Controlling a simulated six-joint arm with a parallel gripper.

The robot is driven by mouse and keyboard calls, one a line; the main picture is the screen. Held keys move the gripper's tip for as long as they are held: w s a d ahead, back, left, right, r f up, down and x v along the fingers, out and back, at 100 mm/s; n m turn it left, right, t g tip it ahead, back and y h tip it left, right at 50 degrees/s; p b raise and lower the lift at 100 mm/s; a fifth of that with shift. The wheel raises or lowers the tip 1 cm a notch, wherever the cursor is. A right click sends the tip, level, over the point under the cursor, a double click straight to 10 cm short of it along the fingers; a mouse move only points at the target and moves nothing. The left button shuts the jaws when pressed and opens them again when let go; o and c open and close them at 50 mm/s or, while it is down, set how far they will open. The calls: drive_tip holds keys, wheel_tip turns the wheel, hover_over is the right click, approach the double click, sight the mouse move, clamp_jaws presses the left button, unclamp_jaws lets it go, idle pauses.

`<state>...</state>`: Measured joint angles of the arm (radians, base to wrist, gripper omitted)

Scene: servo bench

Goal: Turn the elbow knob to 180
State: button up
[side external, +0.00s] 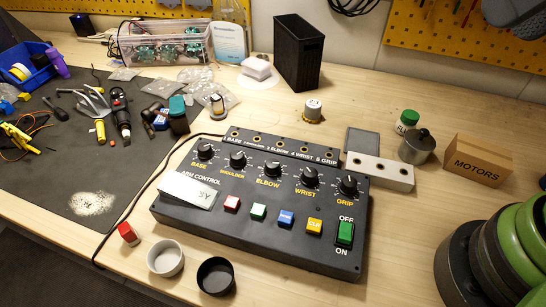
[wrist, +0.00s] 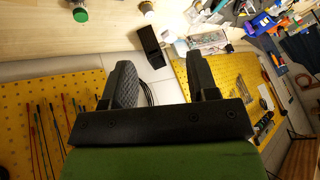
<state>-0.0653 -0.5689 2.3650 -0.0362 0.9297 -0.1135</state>
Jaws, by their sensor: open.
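The black control box (side external: 200,231) lies on the wooden bench in the side external view, with a row of black knobs labelled BASE, SHOULDER, ELBOW, WRIST and GRIP. The elbow knob (side external: 272,169) is the middle one, above the yellow ELBOW label. Its exact setting is too small to read. My gripper (wrist: 160,68) shows in the wrist view, its two dark fingers apart with nothing between them. It points toward the back wall and bench, away from the box. The gripper is not seen in the side external view, and the box is not seen in the wrist view.
A paper tag (side external: 188,191) lies on the box's left part. A grey cup (side external: 165,258) and black cup (side external: 216,276) stand before it. A white block with holes (side external: 380,172), a metal pot (side external: 417,147) and a MOTORS carton (side external: 477,160) stand right. My green arm fills the lower right.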

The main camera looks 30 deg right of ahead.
drive_tip(key=w+a+f+n+g, duration=0.1)
drive_tip(key=w+a+n+g, duration=0.25)
drive_tip(key=w+n, duration=0.35)
drive_tip(key=n+g+h, duration=0.2)
drive_tip(key=n+g, duration=0.1)
drive_tip(key=n, duration=0.6)
hover_over(273, 163)
wheel_tip(273, 163, down, 17)
wheel_tip(273, 163, down, 9)
drive_tip(key=shift+f, duration=0.1)
drive_tip(key=c, duration=0.9)
drive_tip(key=shift+c, duration=0.2)
